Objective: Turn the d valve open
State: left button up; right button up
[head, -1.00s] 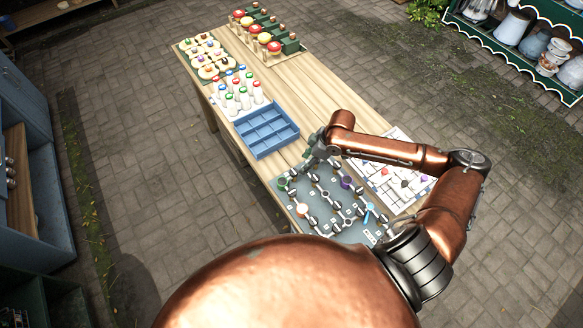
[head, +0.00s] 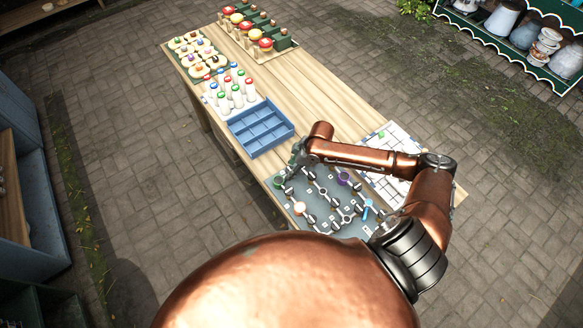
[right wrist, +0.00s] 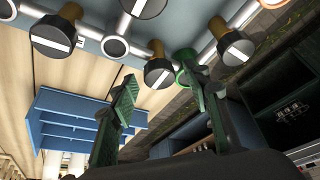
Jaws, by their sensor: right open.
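The grey-blue valve board (head: 322,232) lies at the near end of the table in the head view, with pipes and several valves. I cannot read which one is d. My right gripper (head: 295,162) is over the board's far left corner. In the right wrist view its green-padded fingers (right wrist: 158,88) are open and apart. A black valve knob with a white bar (right wrist: 158,73) shows beyond and between the fingertips. Another such knob (right wrist: 235,48) is to the right. The right finger is close to a green ring (right wrist: 187,58); contact cannot be told. My left gripper is not in view.
A blue compartment tray (head: 261,128) stands just beyond the board. A white gridded sheet (head: 392,148) lies to the right, partly behind my right arm. Capped bottles (head: 230,88) stand farther back. Bare wood lies right of the tray.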

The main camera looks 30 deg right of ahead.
jog(key=shift+c, duration=0.6)
jog(key=c, duration=1)
jog(key=shift+c, duration=0.2)
